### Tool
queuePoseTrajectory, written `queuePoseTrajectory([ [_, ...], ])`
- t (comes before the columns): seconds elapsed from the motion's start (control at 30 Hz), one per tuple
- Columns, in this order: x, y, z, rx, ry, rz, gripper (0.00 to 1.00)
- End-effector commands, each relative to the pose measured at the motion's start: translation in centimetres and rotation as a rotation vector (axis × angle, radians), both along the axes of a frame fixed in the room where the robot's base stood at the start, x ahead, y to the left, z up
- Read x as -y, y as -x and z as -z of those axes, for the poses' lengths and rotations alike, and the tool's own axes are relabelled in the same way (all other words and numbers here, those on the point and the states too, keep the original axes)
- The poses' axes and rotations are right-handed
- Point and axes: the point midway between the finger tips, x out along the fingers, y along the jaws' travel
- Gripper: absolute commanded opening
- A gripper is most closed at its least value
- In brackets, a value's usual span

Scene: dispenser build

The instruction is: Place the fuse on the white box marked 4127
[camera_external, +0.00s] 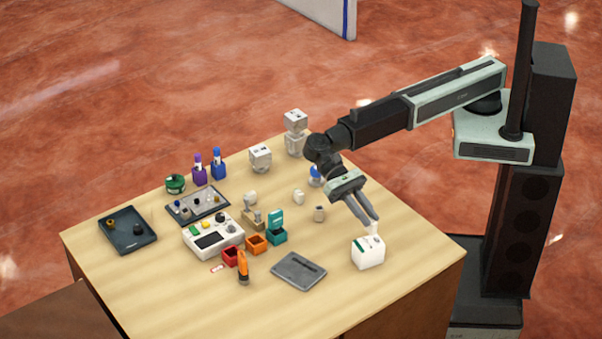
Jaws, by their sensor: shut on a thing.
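A white box (368,256) with a small green mark stands near the right front edge of the table. Its lettering is too small to read. My gripper (371,222) points down just above the box and is shut on a small pale piece, apparently the fuse (373,229). The piece is mostly hidden by the fingers. It is at the top of the box, but I cannot tell whether it touches it.
A grey slotted plate (299,271) lies left of the box. Further left are an orange tool (243,266), a teal block (277,227) and a white console (213,236). The front right of the table is clear.

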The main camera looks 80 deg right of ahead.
Motion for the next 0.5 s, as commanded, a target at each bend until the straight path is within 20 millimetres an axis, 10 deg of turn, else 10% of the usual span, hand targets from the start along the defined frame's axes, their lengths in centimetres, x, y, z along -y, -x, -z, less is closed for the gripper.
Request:
queuePoseTrajectory([
  [0.2,-0.3,-0.2,4.0,0.0,0.0,0.0,0.0],
  [0.5,-0.2,-0.2,3.7,0.0,0.0,0.0,0.0],
])
